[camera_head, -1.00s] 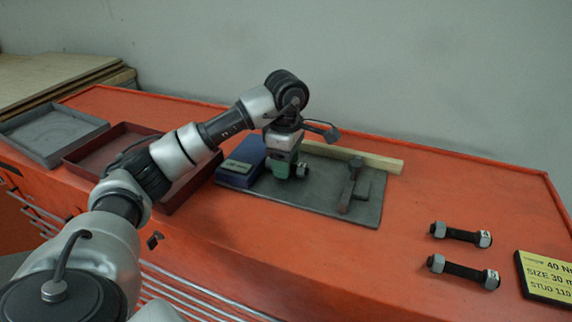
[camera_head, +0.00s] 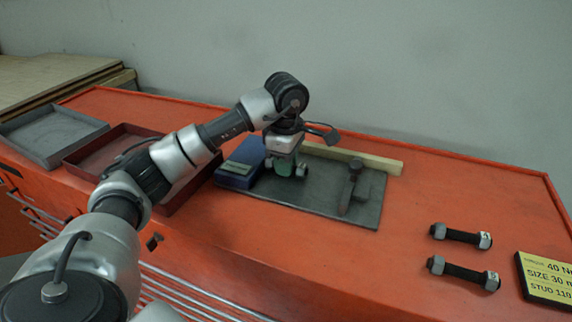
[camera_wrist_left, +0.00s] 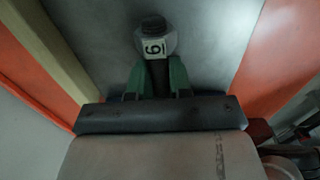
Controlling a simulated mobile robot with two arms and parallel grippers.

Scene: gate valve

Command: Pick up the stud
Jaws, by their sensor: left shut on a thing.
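My left gripper (camera_head: 285,166) has green fingers and points down over the grey mat (camera_head: 325,200). It is shut on a stud, a dark rod with grey hex nuts. One nut (camera_head: 302,170) shows just right of the fingers. In the left wrist view, the stud (camera_wrist_left: 158,75) sits between the green fingers (camera_wrist_left: 160,82), and its nut (camera_wrist_left: 155,40) bears a white label with a dark character. The fingers hide part of the rod. Two more studs lie on the orange bench top at the right, one farther back (camera_head: 461,235) and one nearer (camera_head: 463,271).
A blue box (camera_head: 236,172) stands close left of my gripper. A dark tool (camera_head: 351,190) lies on the mat, with a wooden strip (camera_head: 360,157) behind it. A red tray (camera_head: 80,158) and a grey tray (camera_head: 25,150) are at left. A yellow sign (camera_head: 545,278) is at far right.

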